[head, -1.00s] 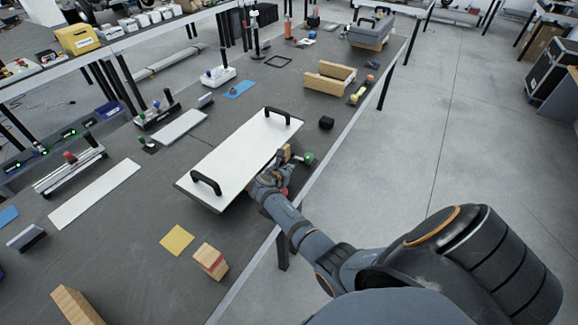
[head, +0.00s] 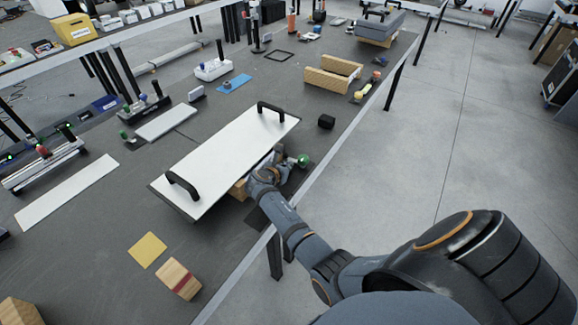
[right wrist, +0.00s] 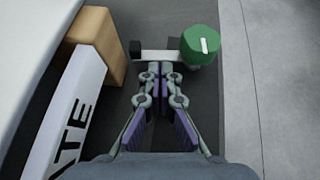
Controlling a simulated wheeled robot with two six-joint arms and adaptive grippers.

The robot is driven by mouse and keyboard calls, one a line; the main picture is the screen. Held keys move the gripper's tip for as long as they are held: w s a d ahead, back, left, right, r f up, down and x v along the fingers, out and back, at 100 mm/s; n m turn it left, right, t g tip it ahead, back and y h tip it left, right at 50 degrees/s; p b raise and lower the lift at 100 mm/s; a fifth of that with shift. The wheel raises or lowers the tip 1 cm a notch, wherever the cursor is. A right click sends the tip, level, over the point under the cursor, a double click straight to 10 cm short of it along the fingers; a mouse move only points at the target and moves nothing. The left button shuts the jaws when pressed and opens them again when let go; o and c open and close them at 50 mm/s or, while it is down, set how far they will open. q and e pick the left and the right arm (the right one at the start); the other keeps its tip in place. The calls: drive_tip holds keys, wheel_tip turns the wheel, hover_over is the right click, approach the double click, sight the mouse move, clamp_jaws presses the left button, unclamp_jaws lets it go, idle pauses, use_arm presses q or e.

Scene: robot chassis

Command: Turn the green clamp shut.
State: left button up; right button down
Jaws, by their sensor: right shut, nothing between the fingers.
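The green clamp (head: 302,160) shows as a round green knob at the table's right edge, beside the white plate. In the right wrist view its green knob (right wrist: 199,45) with a white mark sits at the right end of a light bar (right wrist: 160,55), which has a black block at its left end. My right gripper (head: 280,163) is shut and empty. In the right wrist view its fingertips (right wrist: 160,68) are together just below the bar, left of the knob; whether they touch the bar I cannot tell. My left gripper is not in view.
The white plate (head: 222,158) with two black handles lies on wooden supports (right wrist: 95,40) left of my right gripper. A small black block (head: 326,121) and a wooden holder (head: 333,75) stand further back.

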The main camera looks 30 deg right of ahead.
drive_tip(key=shift+w+d+f+m+g+b, duration=0.2)
drive_tip(key=shift+w+d+m+g+b, duration=0.15)
drive_tip(key=shift+b, duration=0.2)
drive_tip(key=shift+w+d+m+g+h, duration=0.1)
drive_tip(key=shift+w+m+g+h, duration=0.15)
drive_tip(key=shift+m+h, duration=0.1)
drive_tip(key=shift+s+r, duration=0.1)
drive_tip(key=shift+r, duration=0.1)
